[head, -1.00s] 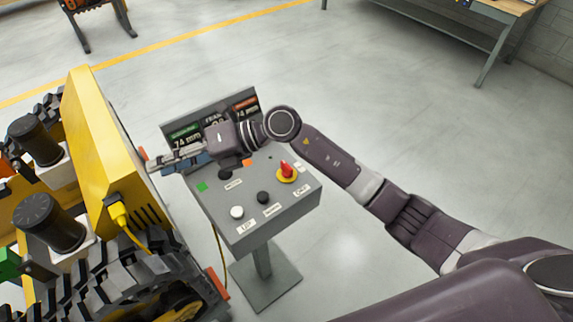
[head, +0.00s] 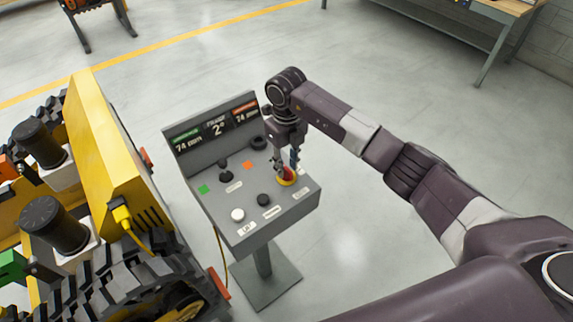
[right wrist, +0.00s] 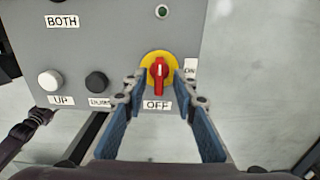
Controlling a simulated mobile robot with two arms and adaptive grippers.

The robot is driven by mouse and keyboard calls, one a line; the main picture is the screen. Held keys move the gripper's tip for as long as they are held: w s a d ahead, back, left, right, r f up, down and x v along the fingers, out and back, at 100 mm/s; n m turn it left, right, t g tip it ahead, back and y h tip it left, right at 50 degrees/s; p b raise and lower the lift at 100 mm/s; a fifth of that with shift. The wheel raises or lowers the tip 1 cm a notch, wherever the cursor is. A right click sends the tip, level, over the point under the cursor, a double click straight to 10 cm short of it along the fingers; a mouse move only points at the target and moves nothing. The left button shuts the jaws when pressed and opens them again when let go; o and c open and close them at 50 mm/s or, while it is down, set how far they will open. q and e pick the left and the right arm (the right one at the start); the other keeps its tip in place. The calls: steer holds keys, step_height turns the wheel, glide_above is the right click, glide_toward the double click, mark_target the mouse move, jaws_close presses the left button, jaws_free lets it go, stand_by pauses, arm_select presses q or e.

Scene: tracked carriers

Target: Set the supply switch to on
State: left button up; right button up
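The supply switch is a red knob (right wrist: 159,73) on a round yellow plate (right wrist: 149,60), on a grey control box (head: 262,215). In the right wrist view the knob stands lengthwise, its lower end towards the OFF label (right wrist: 156,105). The ON label (right wrist: 190,68) is to its right. My right gripper (right wrist: 160,84) is open, pointing down at the switch. Its fingertips are on either side of the knob, with visible gaps; contact is not evident. In the head view the right gripper (head: 287,168) partly covers the switch. My left gripper does not show clearly.
The box also bears a white UP button (right wrist: 50,80), a black button (right wrist: 96,82) and a small dark-green lamp (right wrist: 162,12). A display panel (head: 214,128) rises behind them. A yellow tracked carrier (head: 105,150) stands close on the left. The floor on the right is clear.

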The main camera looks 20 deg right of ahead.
steer(key=shift+f, duration=0.85)
jaws_close()
